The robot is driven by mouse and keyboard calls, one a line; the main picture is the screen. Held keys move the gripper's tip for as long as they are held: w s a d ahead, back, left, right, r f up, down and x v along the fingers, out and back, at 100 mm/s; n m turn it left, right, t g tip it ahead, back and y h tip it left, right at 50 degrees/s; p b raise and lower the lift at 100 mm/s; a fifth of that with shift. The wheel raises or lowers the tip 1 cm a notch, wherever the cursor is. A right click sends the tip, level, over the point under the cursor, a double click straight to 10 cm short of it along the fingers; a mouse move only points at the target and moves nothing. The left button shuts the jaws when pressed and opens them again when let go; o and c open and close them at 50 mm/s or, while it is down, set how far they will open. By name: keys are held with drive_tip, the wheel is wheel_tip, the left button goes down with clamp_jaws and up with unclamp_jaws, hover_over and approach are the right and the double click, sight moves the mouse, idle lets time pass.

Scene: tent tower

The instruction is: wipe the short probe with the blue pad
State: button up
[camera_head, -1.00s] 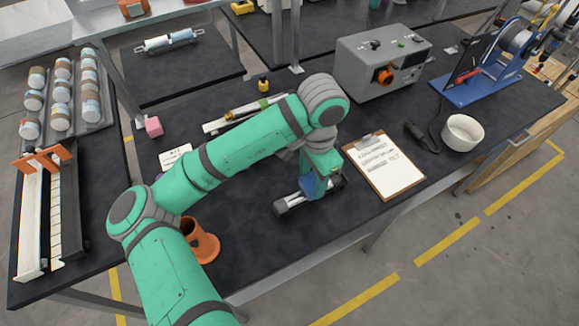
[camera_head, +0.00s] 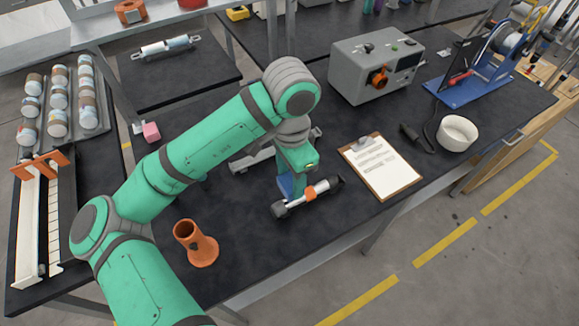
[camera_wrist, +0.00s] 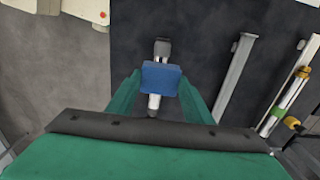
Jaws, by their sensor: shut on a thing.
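The short probe (camera_head: 310,194) lies on the black table, silver with an orange band and dark right end. My gripper (camera_head: 293,178) is shut on the blue pad (camera_head: 285,187), which is over the probe's left part. In the wrist view the pad (camera_wrist: 160,77) sits between my fingers (camera_wrist: 158,90) and hides the middle of the short probe (camera_wrist: 154,101). The probe's dark end (camera_wrist: 162,48) shows beyond it. I cannot tell whether the pad touches the probe.
A grey rail (camera_wrist: 235,75) and a longer brass-and-white probe (camera_wrist: 284,103) lie to the right in the wrist view. An orange holder (camera_head: 200,246) stands at the front left. A clipboard (camera_head: 381,168) lies right of the short probe; a grey machine (camera_head: 372,65) stands behind.

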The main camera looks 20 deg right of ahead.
drive_tip(key=shift+r, duration=1.85)
drive_tip(key=shift+w+d, duration=0.1)
